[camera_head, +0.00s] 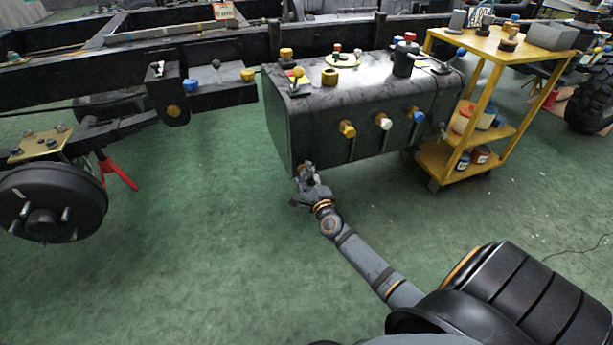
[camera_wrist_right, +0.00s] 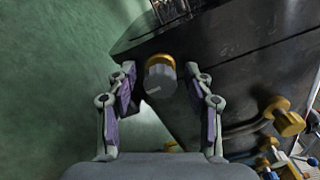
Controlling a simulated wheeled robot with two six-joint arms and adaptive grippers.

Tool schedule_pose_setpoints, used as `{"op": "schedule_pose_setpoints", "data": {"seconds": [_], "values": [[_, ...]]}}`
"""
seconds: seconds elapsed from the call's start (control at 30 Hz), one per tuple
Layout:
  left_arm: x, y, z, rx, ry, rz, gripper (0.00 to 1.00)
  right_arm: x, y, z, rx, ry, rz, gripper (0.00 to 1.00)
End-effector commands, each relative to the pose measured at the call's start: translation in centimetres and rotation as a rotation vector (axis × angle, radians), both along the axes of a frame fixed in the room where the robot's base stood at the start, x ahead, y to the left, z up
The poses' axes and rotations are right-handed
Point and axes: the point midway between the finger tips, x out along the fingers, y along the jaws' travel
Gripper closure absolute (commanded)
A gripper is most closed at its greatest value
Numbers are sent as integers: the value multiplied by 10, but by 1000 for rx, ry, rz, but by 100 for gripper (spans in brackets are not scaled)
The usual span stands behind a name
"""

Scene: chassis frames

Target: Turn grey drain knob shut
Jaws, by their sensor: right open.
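The grey drain knob (camera_wrist_right: 160,82) sits on a brass-coloured base at the lower edge of the black tank (camera_wrist_right: 235,60). In the head view the tank (camera_head: 345,110) hangs beside the frame, and the knob at its lower left corner is mostly hidden by my gripper. My right gripper (camera_head: 308,184) is just below that corner. In the right wrist view the right gripper (camera_wrist_right: 160,74) is open, with one finger on each side of the knob and visible gaps between. My left gripper is not in view.
Yellow (camera_head: 347,129), white (camera_head: 383,121) and blue (camera_head: 417,115) knobs stick out of the tank's front. A yellow trolley (camera_head: 437,165) with jars stands close on the right. A wheel hub (camera_head: 50,200) and red stand (camera_head: 118,173) are at left. The green floor between is clear.

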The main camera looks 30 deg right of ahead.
Motion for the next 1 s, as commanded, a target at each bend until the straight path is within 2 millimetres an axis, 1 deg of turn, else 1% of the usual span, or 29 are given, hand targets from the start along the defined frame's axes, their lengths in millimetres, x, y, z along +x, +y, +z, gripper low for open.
{"op": "schedule_pose_setpoints", "data": {"seconds": [0.07, 0.17, 0.4, 0.5, 0.6, 0.73, 1.0], "values": [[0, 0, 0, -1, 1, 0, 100, -4, 1, -1, -1, 1, 0, 48], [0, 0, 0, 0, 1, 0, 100, -20, 4, -2, 0, 3, 0, 48], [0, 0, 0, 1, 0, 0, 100, -77, 19, -2, 0, 4, 1, 48], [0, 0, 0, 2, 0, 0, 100, -96, 23, -1, 1, 3, 0, 48], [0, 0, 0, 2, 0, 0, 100, -109, 26, -1, 0, 3, 0, 48], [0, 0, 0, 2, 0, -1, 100, -117, 28, 0, 0, 1, 0, 48], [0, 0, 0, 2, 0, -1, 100, -117, 28, 0, 0, 0, 0, 48]]}}
